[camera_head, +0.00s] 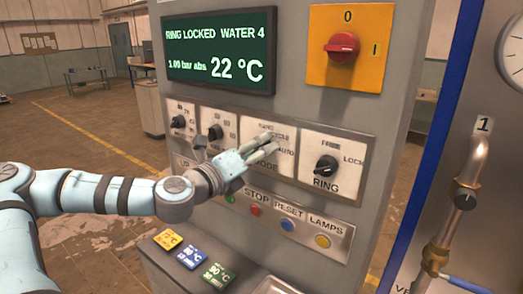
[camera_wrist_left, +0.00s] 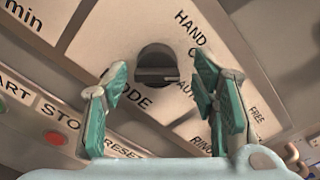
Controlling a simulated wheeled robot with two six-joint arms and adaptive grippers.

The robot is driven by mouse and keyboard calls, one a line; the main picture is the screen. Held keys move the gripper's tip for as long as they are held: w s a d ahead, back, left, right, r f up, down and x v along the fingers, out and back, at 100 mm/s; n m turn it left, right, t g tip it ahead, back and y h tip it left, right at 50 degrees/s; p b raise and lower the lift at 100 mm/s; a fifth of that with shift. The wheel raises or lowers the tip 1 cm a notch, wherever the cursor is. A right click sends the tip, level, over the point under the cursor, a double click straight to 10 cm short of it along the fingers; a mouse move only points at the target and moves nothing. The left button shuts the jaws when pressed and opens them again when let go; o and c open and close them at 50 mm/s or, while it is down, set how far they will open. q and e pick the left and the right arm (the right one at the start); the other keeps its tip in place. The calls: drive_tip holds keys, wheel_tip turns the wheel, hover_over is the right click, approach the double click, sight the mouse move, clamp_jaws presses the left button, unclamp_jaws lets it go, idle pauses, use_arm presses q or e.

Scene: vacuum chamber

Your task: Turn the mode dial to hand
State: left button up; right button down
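The black mode dial (camera_wrist_left: 157,62) sits on a pale plate in the left wrist view. HAND is lettered up and right of it, AUTO to its lower right. Its grip bar lies about level in that picture; I cannot tell exactly which label it points to. In the head view the mode plate (camera_head: 253,131) shows, but my left gripper hides the dial. My left gripper (camera_head: 258,150) is open in front of the plate, and in the left wrist view its two teal fingers (camera_wrist_left: 161,75) stand apart on either side of the dial. Contact is not clear. My right gripper is not in view.
The ring dial (camera_head: 326,166) is to the right, and two more dials are to the left. Below is a row of coloured buttons (camera_head: 288,225). Above are a green screen (camera_head: 220,50) and a red switch (camera_head: 342,45). A pipe (camera_head: 466,190) stands at the right.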

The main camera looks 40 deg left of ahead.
use_arm(q)
drive_tip(key=shift+s+a, duration=0.1)
drive_tip(key=c, duration=0.3)
drive_tip(key=shift+f, duration=0.1)
drive_tip(key=c, duration=0.9)
drive_tip(key=shift+o, duration=0.2)
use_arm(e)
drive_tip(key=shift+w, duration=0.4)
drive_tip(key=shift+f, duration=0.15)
use_arm(q)
drive_tip(key=shift+n+b, duration=1.6)
drive_tip(key=shift+n, duration=2.9)
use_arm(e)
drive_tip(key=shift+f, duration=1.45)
